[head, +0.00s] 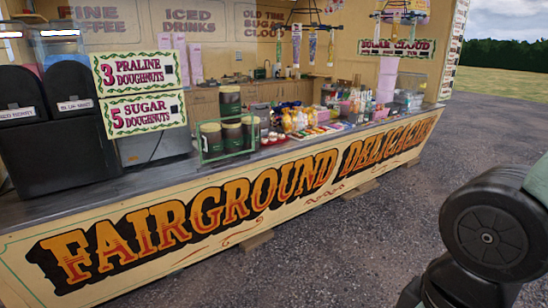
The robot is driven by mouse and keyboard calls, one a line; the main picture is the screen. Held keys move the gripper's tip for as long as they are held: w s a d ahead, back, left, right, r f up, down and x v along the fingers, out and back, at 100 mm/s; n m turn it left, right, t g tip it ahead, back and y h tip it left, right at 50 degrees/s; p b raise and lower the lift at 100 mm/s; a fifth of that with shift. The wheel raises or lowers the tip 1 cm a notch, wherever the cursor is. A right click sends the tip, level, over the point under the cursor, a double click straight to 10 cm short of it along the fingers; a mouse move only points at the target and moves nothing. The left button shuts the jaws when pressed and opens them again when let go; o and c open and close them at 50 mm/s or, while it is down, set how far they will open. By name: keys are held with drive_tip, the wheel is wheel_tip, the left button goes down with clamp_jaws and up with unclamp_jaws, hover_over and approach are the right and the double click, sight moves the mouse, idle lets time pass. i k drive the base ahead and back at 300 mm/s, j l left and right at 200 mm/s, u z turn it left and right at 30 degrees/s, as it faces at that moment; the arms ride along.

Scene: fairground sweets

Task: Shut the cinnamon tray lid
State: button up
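I cannot make out a cinnamon tray or its lid among the small goods on the stall counter (285,152). Dark canisters (211,140) with pale lids stand in a green wire rack (202,148) near the middle of the counter. To their right, several small jars, packets and colourful sweets (300,122) crowd the counter; they are too small to tell apart. Part of my own arm shows at the right edge, in front of the stall and apart from the counter. My gripper is out of view.
Two black drink machines (75,140) stand at the counter's left end. Signs for praline and sugar doughnuts (140,90) stand beside them. A back worktop with wooden cupboards (270,92) lies behind. The asphalt (340,240) before the lettered stall front (250,205) is clear.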

sight(262, 111)
drive_tip(key=i+j+u, duration=0.1)
drive_tip(key=i+u, duration=0.25)
drive_tip(key=i, duration=0.25)
drive_tip(key=i+u, duration=0.35)
drive_tip(key=i, duration=0.2)
drive_tip(key=i+z, duration=0.15)
drive_tip(key=i, duration=0.35)
drive_tip(key=i+j+z, duration=0.2)
drive_tip(key=i, duration=0.35)
drive_tip(key=i+l+z, duration=0.1)
drive_tip(key=i+l, duration=0.95)
drive_tip(key=i, duration=0.1)
